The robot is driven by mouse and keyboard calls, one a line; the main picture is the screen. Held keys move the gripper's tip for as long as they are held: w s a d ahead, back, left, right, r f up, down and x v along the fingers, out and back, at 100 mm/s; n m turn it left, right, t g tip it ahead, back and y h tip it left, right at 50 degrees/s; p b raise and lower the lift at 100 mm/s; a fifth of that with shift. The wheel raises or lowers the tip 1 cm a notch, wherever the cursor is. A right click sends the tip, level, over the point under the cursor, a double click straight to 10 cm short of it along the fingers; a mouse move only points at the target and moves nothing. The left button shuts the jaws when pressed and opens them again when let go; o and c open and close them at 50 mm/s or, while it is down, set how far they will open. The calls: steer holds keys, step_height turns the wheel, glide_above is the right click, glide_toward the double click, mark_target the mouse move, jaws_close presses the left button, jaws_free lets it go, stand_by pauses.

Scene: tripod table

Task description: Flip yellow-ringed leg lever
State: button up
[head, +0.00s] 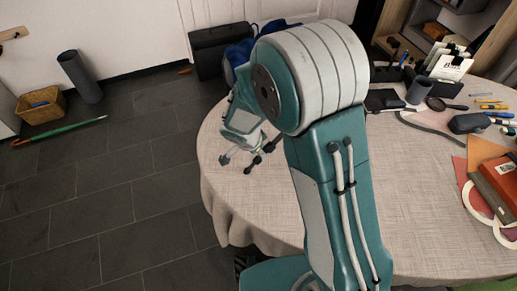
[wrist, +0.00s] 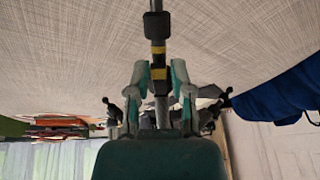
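A tripod leg with yellow rings (wrist: 159,73) runs down the middle of the wrist view. A black clamp section (wrist: 157,26) sits on it above the rings; I cannot make out the lever's position. My gripper (wrist: 160,68) is open, with one finger on each side of the leg and small gaps beside it. In the head view my gripper (head: 241,143) is low over the left part of the table, partly hidden by my arm. Black tripod feet (head: 247,170) show beside it. The rest of the tripod is mostly hidden.
The round table (head: 415,170) has a pale cloth. Books (head: 497,188), a magnifying glass (head: 445,104) and a dark cup (head: 419,90) lie toward its right. Blue cloth (wrist: 285,90) shows at the right of the wrist view. The table's middle right is clear.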

steer(key=shift+c, duration=0.8)
steer(key=shift+r, duration=0.45)
steer(key=shift+d+r, duration=0.1)
steer(key=shift+r, duration=0.65)
steer(key=shift+w+d+r, duration=0.3)
steer(key=shift+d+r, duration=0.4)
steer(key=shift+r, duration=0.1)
jaws_close()
stand_by(1.1)
steer(key=shift+o, duration=1.4)
jaws_free()
